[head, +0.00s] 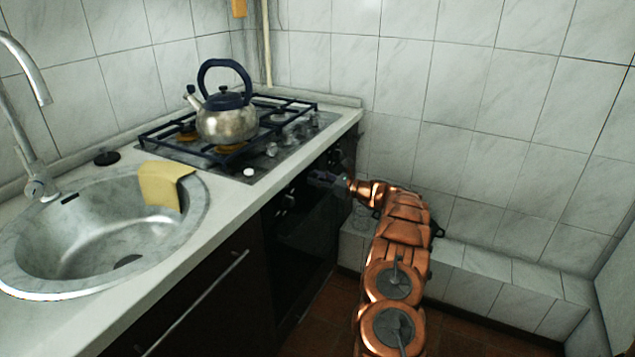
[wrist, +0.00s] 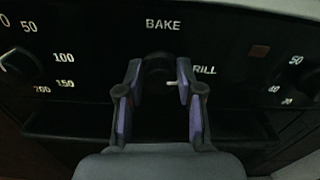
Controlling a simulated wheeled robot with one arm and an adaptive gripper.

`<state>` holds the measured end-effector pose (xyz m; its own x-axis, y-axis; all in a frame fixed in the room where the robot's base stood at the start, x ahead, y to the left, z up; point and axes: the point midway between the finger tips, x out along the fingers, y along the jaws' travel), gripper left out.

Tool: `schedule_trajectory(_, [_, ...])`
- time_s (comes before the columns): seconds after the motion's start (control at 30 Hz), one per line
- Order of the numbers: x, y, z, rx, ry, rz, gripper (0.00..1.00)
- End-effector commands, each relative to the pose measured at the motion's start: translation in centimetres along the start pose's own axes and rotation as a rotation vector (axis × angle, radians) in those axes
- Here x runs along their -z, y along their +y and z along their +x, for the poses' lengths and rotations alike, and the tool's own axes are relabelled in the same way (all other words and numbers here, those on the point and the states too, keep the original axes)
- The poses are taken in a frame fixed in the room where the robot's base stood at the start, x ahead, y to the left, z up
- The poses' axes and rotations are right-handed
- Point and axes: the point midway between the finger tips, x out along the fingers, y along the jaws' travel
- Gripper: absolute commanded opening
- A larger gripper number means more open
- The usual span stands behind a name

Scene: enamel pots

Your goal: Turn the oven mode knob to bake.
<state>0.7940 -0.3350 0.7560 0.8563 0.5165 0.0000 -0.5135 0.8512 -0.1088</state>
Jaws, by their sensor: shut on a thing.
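The oven mode knob (wrist: 158,68) is a dark round knob in the middle of the black panel in the wrist view, partly hidden by my fingers. A short pale mark shows at its right side, toward the partly covered label ending in "RILL". The label "BAKE" (wrist: 163,24) is printed straight above the knob. My gripper (wrist: 160,85) has its two purple-padded fingers on either side of the knob and is shut on it. In the head view my gripper (head: 325,180) is at the dark oven front (head: 305,235), and the knob under it cannot be made out.
A temperature knob (wrist: 20,66) is on the left of the panel and another numbered knob (wrist: 312,80) on the right. A dark handle ledge (wrist: 70,122) runs below. A kettle (head: 227,122) stands on the hob above the oven; a sink (head: 100,235) is at the left.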

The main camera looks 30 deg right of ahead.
Motion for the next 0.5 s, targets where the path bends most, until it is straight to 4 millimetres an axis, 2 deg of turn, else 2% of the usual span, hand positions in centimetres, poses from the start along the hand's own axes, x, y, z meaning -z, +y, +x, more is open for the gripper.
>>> schedule_trajectory(0.1, [0.57,0.16,0.14,-0.001,-0.001,-0.084,0.02])
schedule_trajectory(0.5, [0.54,0.18,0.06,0.002,-0.002,-0.460,0.02])
